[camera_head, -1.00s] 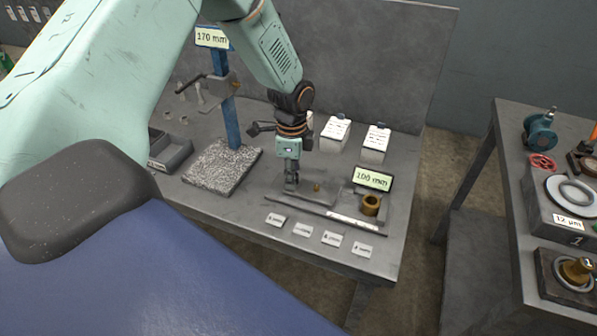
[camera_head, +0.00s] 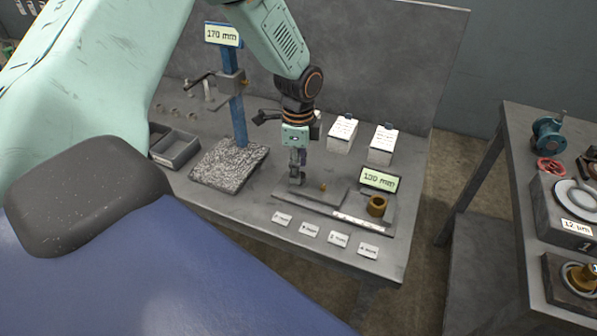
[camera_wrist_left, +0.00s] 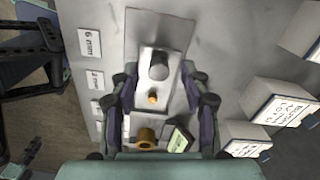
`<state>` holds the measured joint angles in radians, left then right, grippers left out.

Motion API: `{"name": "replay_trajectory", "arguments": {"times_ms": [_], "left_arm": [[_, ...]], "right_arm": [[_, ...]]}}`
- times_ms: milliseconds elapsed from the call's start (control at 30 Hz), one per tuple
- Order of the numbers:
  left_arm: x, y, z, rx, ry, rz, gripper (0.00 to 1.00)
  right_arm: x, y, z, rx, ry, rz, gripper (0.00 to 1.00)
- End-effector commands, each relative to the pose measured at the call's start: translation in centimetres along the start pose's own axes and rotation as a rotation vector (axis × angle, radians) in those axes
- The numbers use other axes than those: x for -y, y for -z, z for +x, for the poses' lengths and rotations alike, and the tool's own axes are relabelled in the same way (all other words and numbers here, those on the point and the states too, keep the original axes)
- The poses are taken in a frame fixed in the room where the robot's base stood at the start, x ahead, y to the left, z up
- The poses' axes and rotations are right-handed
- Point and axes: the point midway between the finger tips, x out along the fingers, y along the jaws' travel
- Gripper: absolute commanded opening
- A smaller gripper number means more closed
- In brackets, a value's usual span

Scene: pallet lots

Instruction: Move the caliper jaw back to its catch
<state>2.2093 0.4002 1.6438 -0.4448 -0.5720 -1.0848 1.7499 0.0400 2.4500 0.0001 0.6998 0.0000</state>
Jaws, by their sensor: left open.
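The caliper lies flat on the bench. It has a grey plate (camera_head: 322,202), a pale scale strip (camera_head: 357,218), a small brass knob (camera_head: 323,187), a brass ring (camera_head: 377,205) and a tilted display (camera_head: 380,180) that seems to read 130 mm. My left gripper (camera_head: 297,178) points down at the plate's left part, left of the knob. In the left wrist view its open fingers (camera_wrist_left: 163,102) stand on either side of the grey jaw block (camera_wrist_left: 145,88) with the knob (camera_wrist_left: 153,98) and a grey upright post (camera_wrist_left: 160,66). I cannot tell whether the fingers touch it. The catch is not clearly distinguishable.
A blue stand (camera_head: 237,105) marked 170 mm rises behind on a speckled block (camera_head: 228,165). White boxes (camera_head: 342,133) stand behind the caliper, and several small label cards (camera_head: 310,231) lie in front. A grey tray (camera_head: 177,148) is at left. Another bench (camera_head: 520,190) stands right.

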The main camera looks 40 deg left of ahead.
Motion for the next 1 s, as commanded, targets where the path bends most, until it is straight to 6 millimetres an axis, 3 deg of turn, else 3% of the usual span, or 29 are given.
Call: {"name": "replay_trajectory", "arguments": {"times_ms": [200,400,600,1000], "left_arm": [[0.1,0.1,-4.8,-0.003,0.004,0.0,0.47],[0.1,0.1,-8.0,-0.001,0.002,0.0,0.47],[0.0,0.0,-9.3,0.0,0.0,0.0,0.47],[0.0,0.0,-9.4,0.0,0.0,0.0,0.47]], "right_arm": [[0.0,0.0,0.0,0.0,0.0,0.0,0.4],[0.0,0.0,0.0,0.0,0.0,0.0,0.4],[0.0,0.0,0.0,0.0,0.0,0.0,0.4],[0.0,0.0,0.0,0.0,0.0,0.0,0.4]]}}
